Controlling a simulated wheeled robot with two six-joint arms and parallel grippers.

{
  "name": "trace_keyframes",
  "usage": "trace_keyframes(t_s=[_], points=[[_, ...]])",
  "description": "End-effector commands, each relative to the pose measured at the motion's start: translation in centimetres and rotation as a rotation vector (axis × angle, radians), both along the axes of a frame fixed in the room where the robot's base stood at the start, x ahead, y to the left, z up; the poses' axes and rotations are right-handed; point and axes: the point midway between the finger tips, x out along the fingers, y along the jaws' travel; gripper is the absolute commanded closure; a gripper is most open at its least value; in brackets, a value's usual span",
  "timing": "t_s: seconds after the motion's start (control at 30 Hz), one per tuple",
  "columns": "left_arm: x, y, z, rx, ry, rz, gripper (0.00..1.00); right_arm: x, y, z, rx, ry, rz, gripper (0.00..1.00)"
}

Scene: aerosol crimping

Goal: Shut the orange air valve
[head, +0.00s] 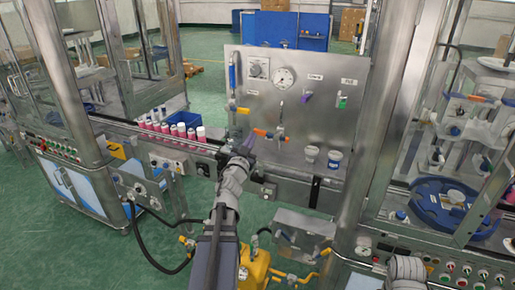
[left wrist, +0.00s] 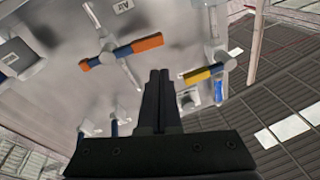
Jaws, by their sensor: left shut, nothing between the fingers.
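The orange air valve handle (head: 263,132) is on the upright metal panel in the head view. In the left wrist view the orange handle (left wrist: 148,43) lies roughly crosswise to its thin pipe, near a label. My left gripper (head: 247,146) is just below and left of the handle in the head view, apparently not touching it. In the left wrist view my left gripper (left wrist: 159,73) has its black fingers together, with nothing between them, and a gap to the orange handle. My right gripper is not visible.
A yellow-handled valve (left wrist: 197,76) is right of the fingertips in the left wrist view. The panel (head: 325,105) also carries a round gauge (head: 284,78) and a green part (head: 342,102). Pink cans (head: 165,128) stand on the line at left.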

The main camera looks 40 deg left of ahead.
Motion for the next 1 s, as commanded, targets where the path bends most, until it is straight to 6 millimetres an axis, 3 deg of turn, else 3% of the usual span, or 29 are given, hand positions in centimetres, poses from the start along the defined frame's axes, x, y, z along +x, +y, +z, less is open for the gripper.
trace_keyframes(t_s=[0.03, 0.1, 0.27, 0.47, 0.73, 1.0], points=[[-1.0, 0.1, -0.9, -0.030, -0.055, -0.040, 1.00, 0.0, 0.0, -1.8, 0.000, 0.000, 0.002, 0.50], [-1.9, 0.0, -0.5, -0.066, -0.117, -0.097, 1.00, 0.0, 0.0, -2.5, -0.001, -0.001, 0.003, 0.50], [-3.1, -0.4, 0.1, -0.109, -0.190, -0.172, 1.00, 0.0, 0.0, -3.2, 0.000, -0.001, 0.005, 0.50], [-3.2, -0.5, 0.4, -0.116, -0.202, -0.187, 1.00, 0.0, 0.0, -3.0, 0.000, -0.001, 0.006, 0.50], [-1.5, -0.1, 1.1, -0.116, -0.201, -0.186, 1.00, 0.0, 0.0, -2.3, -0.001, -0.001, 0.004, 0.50], [2.6, 0.8, 2.7, -0.116, -0.201, -0.187, 1.00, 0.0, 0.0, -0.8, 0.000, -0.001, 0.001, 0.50]])
